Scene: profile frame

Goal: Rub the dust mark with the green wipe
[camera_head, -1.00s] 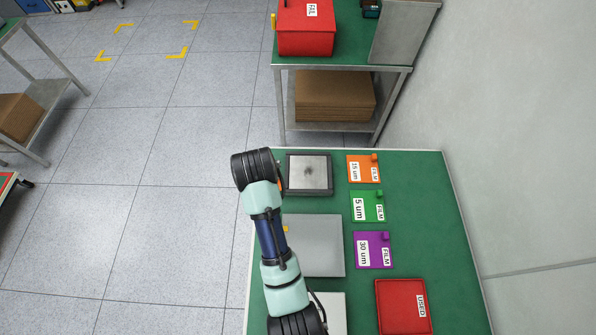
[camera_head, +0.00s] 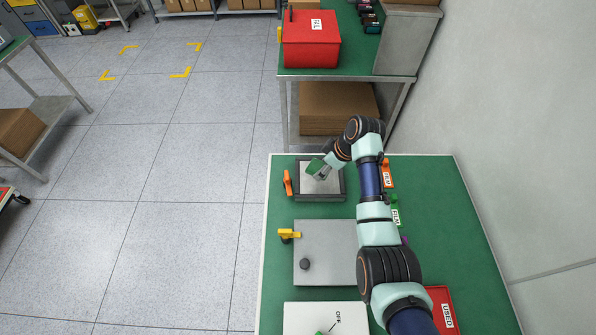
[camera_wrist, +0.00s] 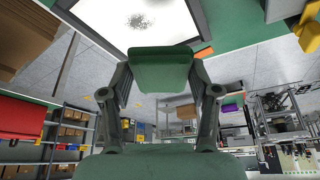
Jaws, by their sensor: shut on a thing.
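My gripper (camera_head: 326,174) is shut on the green wipe (camera_head: 316,167), over the dark-framed light plate at the back left of the green bench. In the wrist view the wipe (camera_wrist: 162,75) spans the two fingertips. The dust mark (camera_wrist: 141,21) is a dark speckled smudge on the light plate (camera_wrist: 180,25), just beyond the wipe's edge in that view. In the head view the wipe and gripper hide the mark. I cannot tell whether the wipe touches the plate.
An orange handle (camera_head: 288,183) stands at the frame's left. A grey panel (camera_head: 325,250) with a yellow handle (camera_head: 289,234) lies nearer. Film packs (camera_head: 388,174) and a red used bin (camera_head: 442,308) are at right, partly behind my arm. A wall bounds the right side.

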